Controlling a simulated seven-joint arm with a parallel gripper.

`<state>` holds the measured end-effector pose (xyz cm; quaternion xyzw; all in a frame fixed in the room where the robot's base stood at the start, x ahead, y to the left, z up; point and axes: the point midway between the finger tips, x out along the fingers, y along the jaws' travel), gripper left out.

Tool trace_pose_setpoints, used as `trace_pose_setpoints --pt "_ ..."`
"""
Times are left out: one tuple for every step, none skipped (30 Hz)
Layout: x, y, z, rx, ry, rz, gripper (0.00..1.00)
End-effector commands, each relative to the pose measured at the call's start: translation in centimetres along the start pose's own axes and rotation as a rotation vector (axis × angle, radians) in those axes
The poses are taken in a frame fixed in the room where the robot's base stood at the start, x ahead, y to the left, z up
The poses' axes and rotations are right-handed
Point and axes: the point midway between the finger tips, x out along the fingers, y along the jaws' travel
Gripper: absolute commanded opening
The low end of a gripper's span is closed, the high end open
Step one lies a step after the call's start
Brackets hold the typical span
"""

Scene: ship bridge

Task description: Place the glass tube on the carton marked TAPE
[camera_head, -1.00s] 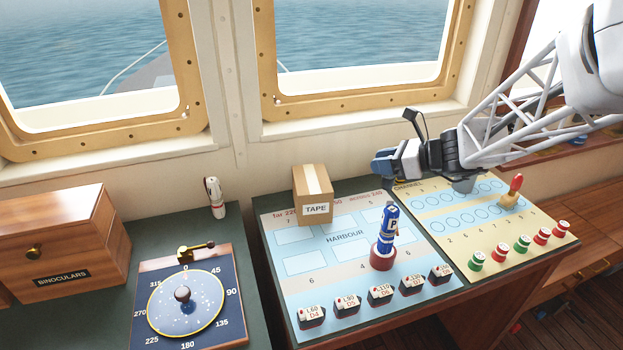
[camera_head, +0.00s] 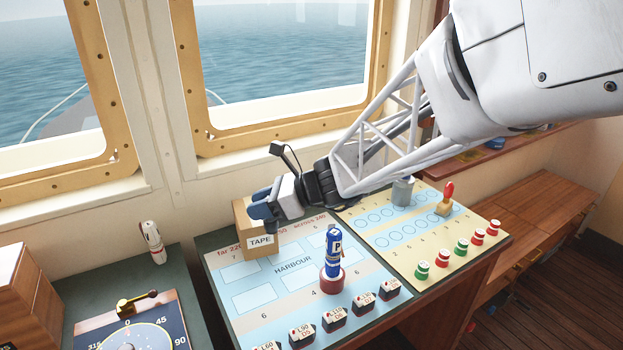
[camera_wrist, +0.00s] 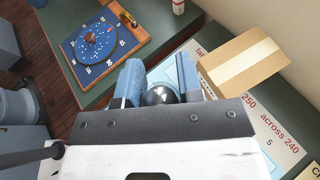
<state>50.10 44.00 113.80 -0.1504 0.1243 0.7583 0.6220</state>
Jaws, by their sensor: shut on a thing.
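My gripper (camera_head: 262,212) has blue fingers and is at the carton marked TAPE (camera_head: 261,241), covering its upper right part in the head view. In the wrist view the fingers (camera_wrist: 158,92) are closed on a dark, glossy, rounded thing (camera_wrist: 158,96), which I take to be the glass tube; only its rounded end shows. In the head view it is hidden by the fingers. The brown carton with a pale tape strip (camera_wrist: 240,62) is just right of the right finger in the wrist view. Its top looks bare there.
A grey cylinder (camera_head: 403,192) and a red-topped stamp (camera_head: 446,200) stand on the yellow chart.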

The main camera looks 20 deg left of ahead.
Motion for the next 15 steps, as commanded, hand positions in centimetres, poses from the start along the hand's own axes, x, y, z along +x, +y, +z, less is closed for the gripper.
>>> trace_pose_setpoints --pt "0.0 0.0 0.0 0.0 0.0 0.0 0.11" --pt "0.0 0.0 0.0 0.0 0.0 0.0 0.11" --pt "0.0 0.0 0.0 0.0 0.0 0.0 0.11" --pt "0.0 0.0 0.0 0.0 0.0 0.0 0.11" --pt "0.0 0.0 0.0 0.0 0.0 0.0 0.11" --pt "0.0 0.0 0.0 0.0 0.0 0.0 0.11" --pt "0.0 -0.1 0.0 0.0 0.0 0.0 0.11" --pt "0.0 -0.1 0.0 0.0 0.0 0.0 0.11" --pt "0.1 -0.2 0.0 0.0 0.0 0.0 0.11" --pt "0.1 -0.3 0.0 0.0 0.0 0.0 0.11" --pt "0.2 -0.4 0.1 0.0 0.0 0.0 0.11" --pt "0.3 -0.6 0.1 0.0 0.0 0.0 0.11" --pt "0.4 -0.7 0.1 0.0 0.0 0.0 0.11" --pt "0.5 -0.9 0.1 -0.001 0.0 0.0 0.11" --pt "0.7 -1.2 0.2 0.0 0.0 0.0 0.11"
